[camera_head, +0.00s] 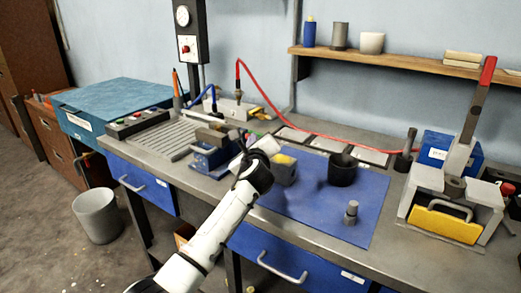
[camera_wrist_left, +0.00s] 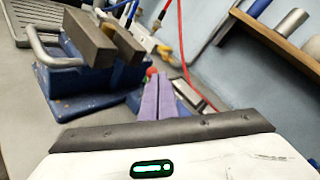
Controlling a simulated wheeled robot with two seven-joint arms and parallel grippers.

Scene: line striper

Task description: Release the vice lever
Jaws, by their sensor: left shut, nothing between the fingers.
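The blue vice (camera_head: 207,160) stands on the workbench left of the blue mat, with two grey jaw blocks on top. In the left wrist view the vice (camera_wrist_left: 112,75) is at the upper left, with a gap showing between its jaw blocks. Its grey bent lever (camera_wrist_left: 42,45) sticks out on the vice's left side. My left gripper (camera_head: 242,140) is just right of the vice, apart from the lever. In the left wrist view its purple fingers (camera_wrist_left: 157,98) are together and empty. My right gripper is in neither view.
The blue mat (camera_head: 310,208) holds a black cup (camera_head: 342,170), a small metal part (camera_head: 351,212) and a grey-yellow block (camera_head: 284,168). A red-handled lever press (camera_head: 455,195) stands at the right. A red hose (camera_head: 300,125) runs behind my gripper.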

